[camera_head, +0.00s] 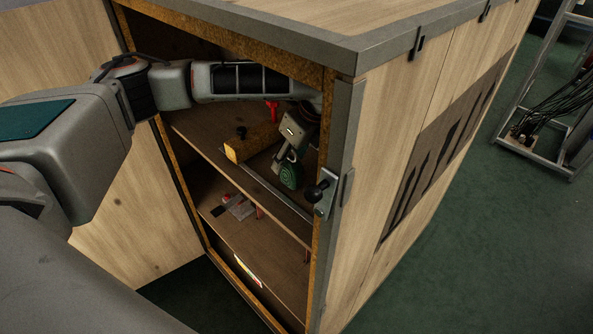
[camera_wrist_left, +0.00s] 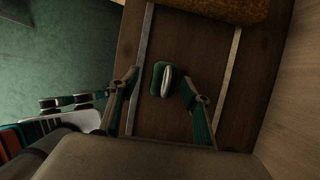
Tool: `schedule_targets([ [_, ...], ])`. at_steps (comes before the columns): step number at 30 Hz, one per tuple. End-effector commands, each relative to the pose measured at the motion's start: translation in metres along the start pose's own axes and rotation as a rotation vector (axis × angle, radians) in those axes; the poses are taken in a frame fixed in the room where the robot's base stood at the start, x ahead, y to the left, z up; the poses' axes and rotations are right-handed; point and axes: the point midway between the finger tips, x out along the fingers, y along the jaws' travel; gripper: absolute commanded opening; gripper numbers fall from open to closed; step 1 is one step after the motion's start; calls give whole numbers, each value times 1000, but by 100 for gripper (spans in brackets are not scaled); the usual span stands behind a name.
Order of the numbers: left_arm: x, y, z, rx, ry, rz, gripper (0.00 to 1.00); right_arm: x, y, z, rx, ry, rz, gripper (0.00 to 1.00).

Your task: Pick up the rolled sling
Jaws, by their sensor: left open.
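The rolled sling (camera_head: 291,176) is a small green roll on the upper shelf (camera_head: 204,137) of a wooden cabinet. In the left wrist view the sling (camera_wrist_left: 157,80) shows a pale band or loop on its right side. My left arm reaches into the cabinet through its opening. My left gripper (camera_head: 287,153) is tilted down over the sling, and its body partly hides the sling in the head view. In the wrist view the left gripper (camera_wrist_left: 160,82) is open, with a finger on either side of the sling and gaps visible. My right gripper is not in view.
The cabinet's front post (camera_head: 340,150) and a black-knobbed latch (camera_head: 317,191) stand close right of the gripper. A yellow-brown block (camera_head: 250,142) and a red item (camera_head: 271,110) are nearby. A grey-and-red item (camera_head: 238,206) lies on the lower shelf. A metal rack (camera_head: 545,140) stands far right.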

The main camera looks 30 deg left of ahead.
Motion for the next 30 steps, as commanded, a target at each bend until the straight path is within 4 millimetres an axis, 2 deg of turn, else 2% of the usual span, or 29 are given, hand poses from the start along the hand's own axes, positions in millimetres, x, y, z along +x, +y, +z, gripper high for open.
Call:
schedule_targets([
  [3, 13, 0, -1, -1, 3, 3, 47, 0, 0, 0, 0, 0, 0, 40],
  [10, 30, -2, -2, -1, 3, 2, 47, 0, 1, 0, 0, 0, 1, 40],
  [19, 66, -7, -3, -3, 3, 2, 47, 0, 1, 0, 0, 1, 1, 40],
  [29, 72, -8, -2, -3, 2, -1, 47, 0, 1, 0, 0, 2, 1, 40],
  [30, 72, -8, -2, -3, 2, -1, 42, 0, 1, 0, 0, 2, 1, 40],
])
